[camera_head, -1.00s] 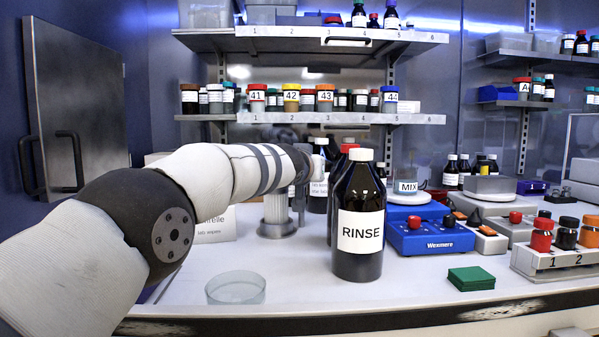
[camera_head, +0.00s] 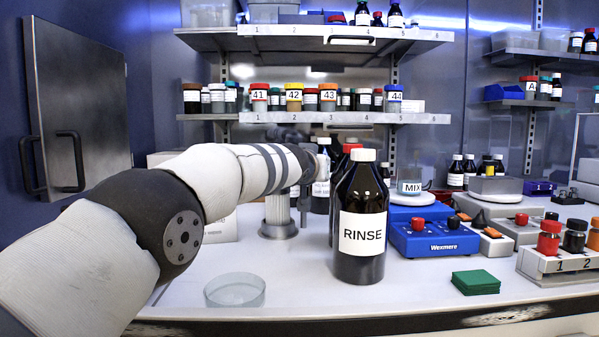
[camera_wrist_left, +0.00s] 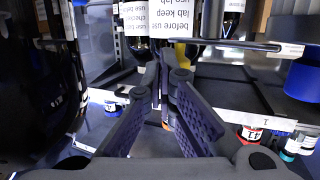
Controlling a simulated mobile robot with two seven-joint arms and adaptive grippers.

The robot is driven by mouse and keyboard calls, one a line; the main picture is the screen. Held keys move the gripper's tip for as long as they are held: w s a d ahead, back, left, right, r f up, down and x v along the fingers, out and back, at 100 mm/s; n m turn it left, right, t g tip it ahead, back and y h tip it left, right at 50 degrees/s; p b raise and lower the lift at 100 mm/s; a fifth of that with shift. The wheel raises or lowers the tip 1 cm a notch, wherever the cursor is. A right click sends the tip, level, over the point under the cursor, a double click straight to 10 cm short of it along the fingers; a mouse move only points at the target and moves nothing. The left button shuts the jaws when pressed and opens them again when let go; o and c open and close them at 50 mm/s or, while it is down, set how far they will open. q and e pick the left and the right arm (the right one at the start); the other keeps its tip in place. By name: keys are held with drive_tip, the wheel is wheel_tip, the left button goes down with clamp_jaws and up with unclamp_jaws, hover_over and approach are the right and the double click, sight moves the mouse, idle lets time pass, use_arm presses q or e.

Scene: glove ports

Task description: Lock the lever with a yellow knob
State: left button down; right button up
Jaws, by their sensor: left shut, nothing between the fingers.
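No lever with a yellow knob can be made out in the head view, where my left arm and the bottles cover part of the bench back. In the left wrist view a small yellow patch (camera_wrist_left: 185,50) shows beyond the fingertips, partly covered; I cannot tell whether it is the knob. My left gripper (camera_wrist_left: 168,78) is shut and empty, its fingers pointing toward that patch. Its fingers cannot be made out in the head view, where the arm reaches in behind the RINSE bottle. My right gripper is in no view.
A tall RINSE bottle (camera_head: 361,225) stands close to my left arm's end. A metal post (camera_head: 278,215) stands under that arm. A glass dish (camera_head: 235,290), a blue Wexmere unit (camera_head: 433,236) and a green stack (camera_head: 475,282) are on the bench. A shelf (camera_head: 330,118) is above.

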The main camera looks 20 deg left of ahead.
use_arm(q)
drive_tip(key=s+r, duration=0.1)
drive_tip(key=s, duration=0.6)
drive_tip(key=shift+s+a+r, duration=0.15)
drive_tip(key=shift+s+r, duration=0.05)
